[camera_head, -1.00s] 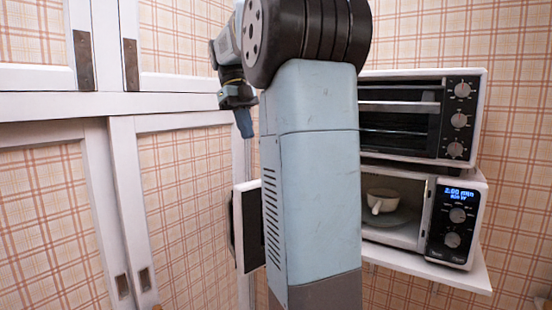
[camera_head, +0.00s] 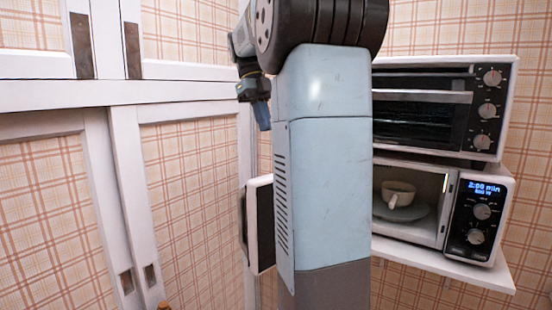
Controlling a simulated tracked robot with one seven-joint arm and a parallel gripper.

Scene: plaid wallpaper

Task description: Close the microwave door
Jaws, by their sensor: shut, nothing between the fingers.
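The microwave (camera_head: 479,217) stands on a white shelf at the right, with a lit display and two knobs. Its door (camera_head: 260,224) is swung wide open and shows at the left of my column, its hinge side hidden behind the column. A white cup (camera_head: 397,193) sits on the plate (camera_head: 403,213) inside the microwave. My gripper (camera_head: 263,122) points down, shut and empty, above the open door in the picture and apart from it. Part of the microwave's opening is hidden by my column.
A toaster oven (camera_head: 486,85) stands on top of the microwave. White cabinet doors (camera_head: 125,180) with plaid panels line the left side. The white shelf (camera_head: 470,275) juts out under the microwave. A small brown object shows at the bottom left.

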